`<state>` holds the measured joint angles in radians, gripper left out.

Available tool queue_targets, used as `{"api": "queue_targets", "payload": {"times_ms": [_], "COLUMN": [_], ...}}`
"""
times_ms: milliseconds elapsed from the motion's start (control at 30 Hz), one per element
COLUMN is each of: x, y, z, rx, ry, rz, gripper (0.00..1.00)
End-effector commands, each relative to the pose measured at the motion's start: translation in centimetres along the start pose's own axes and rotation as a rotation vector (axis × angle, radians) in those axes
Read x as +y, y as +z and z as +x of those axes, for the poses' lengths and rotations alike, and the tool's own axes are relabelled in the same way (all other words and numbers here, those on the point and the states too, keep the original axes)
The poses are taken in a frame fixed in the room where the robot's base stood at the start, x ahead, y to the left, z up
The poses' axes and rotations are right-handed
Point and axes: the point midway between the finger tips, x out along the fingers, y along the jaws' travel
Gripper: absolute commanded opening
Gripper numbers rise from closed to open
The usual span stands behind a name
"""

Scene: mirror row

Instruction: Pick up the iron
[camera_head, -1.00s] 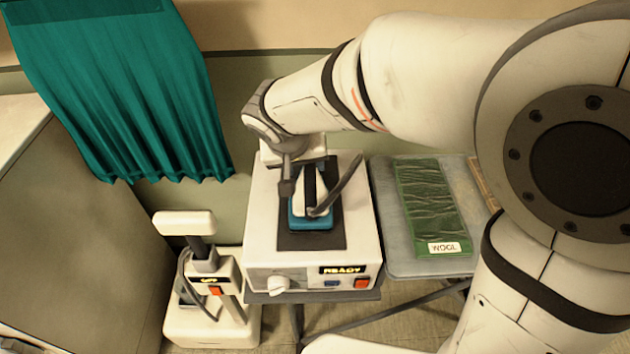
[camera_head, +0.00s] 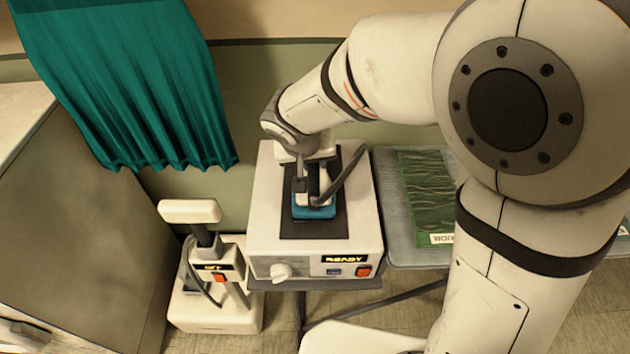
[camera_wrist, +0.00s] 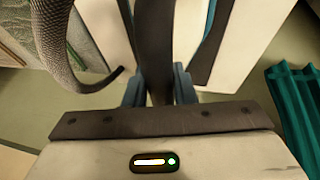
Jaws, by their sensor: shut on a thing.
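The iron (camera_head: 314,211) has a blue base and a white body, and it rests on the dark pad (camera_head: 313,231) on top of a white station. A dark hose runs from it up and to the right. My gripper (camera_head: 312,185) is above the iron and shut on its handle. In the wrist view the dark handle (camera_wrist: 155,60) lies between the fingers of my gripper (camera_wrist: 158,88), and the hose (camera_wrist: 72,50) curves past on the left. Much of the iron is hidden by my wrist. I cannot tell any gap between iron and pad.
The white station (camera_head: 270,215) has a knob and a lit READY sign. A table with a green labelled sheet (camera_head: 425,190) stands to its right. A white upright device (camera_head: 215,312) stands lower left. A teal curtain (camera_head: 135,90) hangs behind, and a grey cabinet (camera_head: 85,220) is at left.

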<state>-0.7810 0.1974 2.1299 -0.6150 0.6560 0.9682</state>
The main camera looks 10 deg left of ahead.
Motion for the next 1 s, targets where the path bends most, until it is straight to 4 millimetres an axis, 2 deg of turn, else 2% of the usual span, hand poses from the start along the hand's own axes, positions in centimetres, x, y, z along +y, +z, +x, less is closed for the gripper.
{"api": "queue_targets", "payload": {"times_ms": [167,1000], "x": [0.02,0.09], "y": [-0.02,-0.05], "z": [-0.01,0.0], "rx": [0.0,0.0], "ry": [0.0,0.0], "rz": [0.0,0.002], "gripper": [0.0,0.0]}}
